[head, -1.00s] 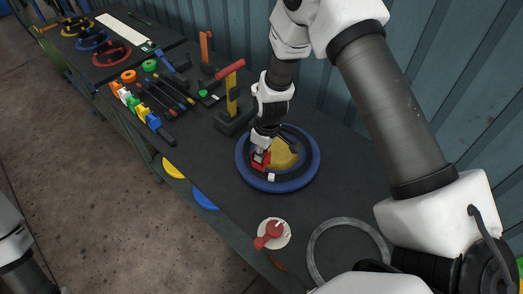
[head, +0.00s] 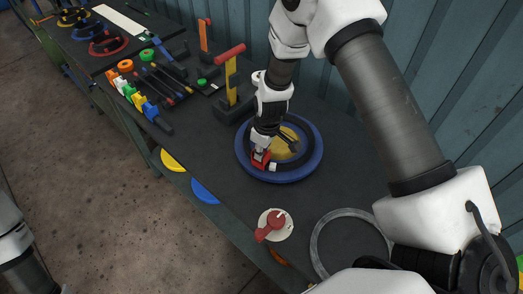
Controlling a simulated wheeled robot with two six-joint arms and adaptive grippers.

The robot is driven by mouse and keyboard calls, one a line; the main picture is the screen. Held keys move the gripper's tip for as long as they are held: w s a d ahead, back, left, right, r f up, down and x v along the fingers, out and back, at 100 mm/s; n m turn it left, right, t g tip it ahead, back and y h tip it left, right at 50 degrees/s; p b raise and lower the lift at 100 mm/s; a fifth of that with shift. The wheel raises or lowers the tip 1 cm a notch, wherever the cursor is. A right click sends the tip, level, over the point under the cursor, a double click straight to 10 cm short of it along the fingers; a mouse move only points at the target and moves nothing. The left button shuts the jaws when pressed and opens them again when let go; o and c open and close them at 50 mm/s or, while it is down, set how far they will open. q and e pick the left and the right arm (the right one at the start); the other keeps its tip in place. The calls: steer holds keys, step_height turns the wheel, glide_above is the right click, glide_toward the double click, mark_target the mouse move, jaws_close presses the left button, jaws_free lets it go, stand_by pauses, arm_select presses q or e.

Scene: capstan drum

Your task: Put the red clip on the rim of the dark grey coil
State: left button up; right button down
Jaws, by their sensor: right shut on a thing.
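The dark grey coil (head: 303,156) lies as a ring around a yellow centre (head: 283,152) inside the blue drum rim (head: 316,158). My right gripper (head: 261,152) points down over the near left part of the drum. It is shut on the red clip (head: 261,160), which is at the coil's near left side. I cannot tell whether the clip touches the coil. The gripper and wrist hide part of the coil and the yellow centre. A small white piece (head: 273,167) shows beside the clip. My left gripper is out of view; only part of that arm shows at the left edge.
A stand with a red-topped yellow post (head: 231,75) is behind the drum. Coloured clips (head: 132,95) line the left. A corrugated wall (head: 440,75) bounds the right.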

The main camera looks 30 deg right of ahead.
mark_target(266, 153)
steer(key=shift+f, duration=0.1)
steer(key=shift+f+b, duration=0.2)
steer(key=shift+b, duration=0.2)
steer(key=c, duration=1.1)
jaws_free()
steer(key=shift+o, duration=0.2)
steer(key=shift+r, duration=0.1)
step_height(266, 153, up, 12)
steer(key=s, duration=0.1)
steer(key=shift+s+d, duration=0.2)
steer(key=shift+d, duration=0.2)
